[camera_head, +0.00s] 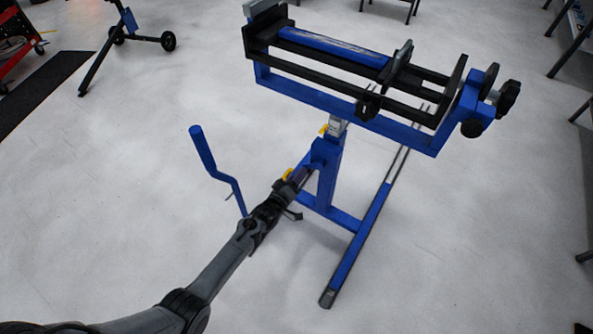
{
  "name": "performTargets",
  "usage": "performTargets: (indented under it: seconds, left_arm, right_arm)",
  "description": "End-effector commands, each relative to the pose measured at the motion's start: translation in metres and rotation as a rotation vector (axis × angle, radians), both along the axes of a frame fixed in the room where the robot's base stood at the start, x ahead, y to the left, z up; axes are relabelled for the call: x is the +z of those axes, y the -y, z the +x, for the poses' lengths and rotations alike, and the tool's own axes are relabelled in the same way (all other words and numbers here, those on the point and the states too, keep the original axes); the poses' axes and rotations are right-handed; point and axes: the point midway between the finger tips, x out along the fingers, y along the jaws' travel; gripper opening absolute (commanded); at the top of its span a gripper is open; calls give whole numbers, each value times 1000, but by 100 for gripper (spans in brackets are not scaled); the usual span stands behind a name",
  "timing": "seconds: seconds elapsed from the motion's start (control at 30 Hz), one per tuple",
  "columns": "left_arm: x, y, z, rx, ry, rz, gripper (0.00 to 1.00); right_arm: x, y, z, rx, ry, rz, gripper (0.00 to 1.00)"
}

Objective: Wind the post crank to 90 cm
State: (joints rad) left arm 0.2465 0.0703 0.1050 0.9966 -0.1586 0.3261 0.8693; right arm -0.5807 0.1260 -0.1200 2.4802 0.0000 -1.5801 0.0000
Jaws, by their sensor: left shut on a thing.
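A blue stand (327,180) has an upright post on a floor base. A blue crank with a long blue grip (203,148) and a thin bent arm (236,190) shows left of the post. The lower end of its arm goes out of sight behind my left arm. My left gripper (285,190) reaches up from the bottom left to the lower post. It is shut on part of the post crank, beside a yellow piece; the gripped part is mostly hidden. A second yellow piece (323,130) sits higher on the post. No height reading is legible. My right gripper is out of view.
A black and blue frame (350,118) with dark knobs (472,128) tops the stand. A base leg (347,270) runs toward the front. A wheeled stand (125,27) and a red cart (15,45) stand at the upper left.

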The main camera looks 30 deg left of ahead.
Motion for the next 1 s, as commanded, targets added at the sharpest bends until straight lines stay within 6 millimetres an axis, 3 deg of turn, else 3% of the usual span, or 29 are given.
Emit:
performTargets:
  seconds: [0.43, 1.0]
  left_arm:
    - [-23, 28, -2, 1, -21, -427, 0]
    - [-30, 58, -3, 0, -34, -819, 0]
  right_arm:
    - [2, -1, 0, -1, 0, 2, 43]
    - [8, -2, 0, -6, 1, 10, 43]
